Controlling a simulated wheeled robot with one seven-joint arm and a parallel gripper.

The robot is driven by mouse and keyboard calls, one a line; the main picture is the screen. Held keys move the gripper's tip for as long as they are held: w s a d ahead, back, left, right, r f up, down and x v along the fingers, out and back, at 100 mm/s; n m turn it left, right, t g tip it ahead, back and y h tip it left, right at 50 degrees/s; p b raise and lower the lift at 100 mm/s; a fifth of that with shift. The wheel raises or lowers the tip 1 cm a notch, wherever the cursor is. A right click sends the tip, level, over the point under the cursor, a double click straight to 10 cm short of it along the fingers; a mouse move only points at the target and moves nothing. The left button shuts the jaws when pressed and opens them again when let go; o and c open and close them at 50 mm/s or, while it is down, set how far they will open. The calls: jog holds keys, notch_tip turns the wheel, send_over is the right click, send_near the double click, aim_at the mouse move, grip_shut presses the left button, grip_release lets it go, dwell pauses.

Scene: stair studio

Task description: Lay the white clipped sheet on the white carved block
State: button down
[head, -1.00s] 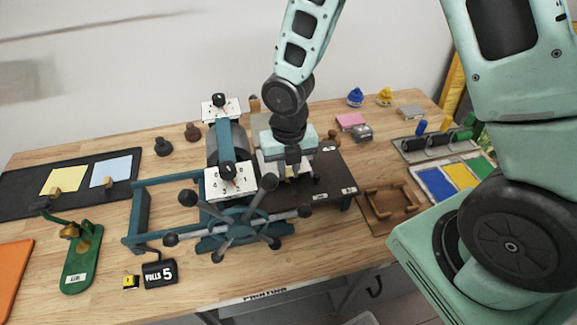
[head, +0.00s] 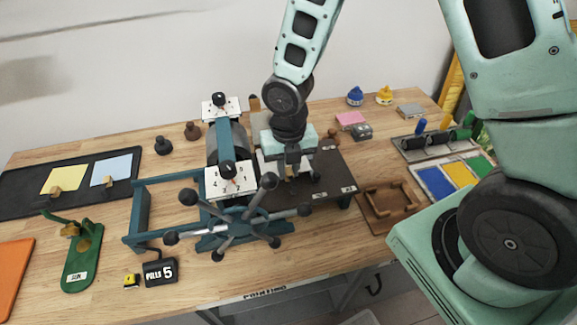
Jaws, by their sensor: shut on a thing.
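My gripper (head: 293,172) is over the dark press bed (head: 328,168), just right of the press roller. It points down and is shut on the white clipped sheet (head: 268,166), a pale patch of which shows at the left of the fingers. The clip itself is hidden by the fingers. I cannot make out the white carved block; it may be hidden under the sheet and gripper. Whether the sheet touches anything below cannot be told.
The press's spoked wheel (head: 243,217) and white numbered plates (head: 229,180) stand close left of my gripper. A brown wooden frame (head: 388,205) lies right of the bed. Ink rollers (head: 430,143) and a colour tray (head: 452,178) lie farther right. A green lever stand (head: 82,258) is at left.

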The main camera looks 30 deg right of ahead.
dwell(0.4)
jog(key=c, duration=1.2)
grip_release()
jog(key=shift+c, duration=0.2)
notch_tip(320, 180, up, 8)
jog(key=p, duration=0.8)
